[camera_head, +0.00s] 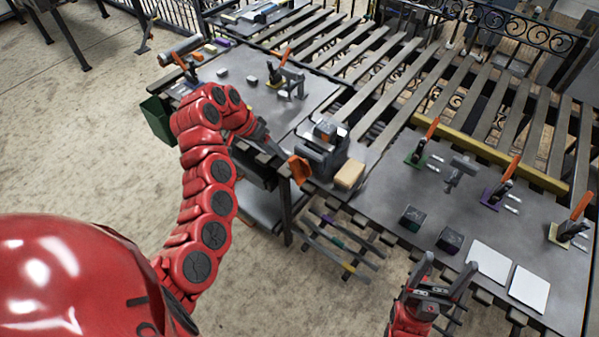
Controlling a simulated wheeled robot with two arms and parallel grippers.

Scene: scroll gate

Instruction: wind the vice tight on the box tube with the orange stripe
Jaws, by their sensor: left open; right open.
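A dark grey bench vice (322,152) stands at the front edge of the workbench, with an orange handle (300,168) on its near side. A grey piece with a pale top (327,130) shows at its jaws; I cannot tell if it is the box tube, and no orange stripe is readable on it. My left gripper (266,142) is at the end of the red arm, left of the vice and apart from the orange handle; its fingers are small and partly hidden, and it is open. My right gripper (439,268) is open and empty at the front edge of the right-hand table.
A tan block (349,175) sits right of the vice. Clamps with orange handles (426,143) stand on the right-hand table (395,185), with dark blocks (412,218) and white plates (490,260). A low rack (340,245) of striped bars is below. A green bin (158,118) hangs at left.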

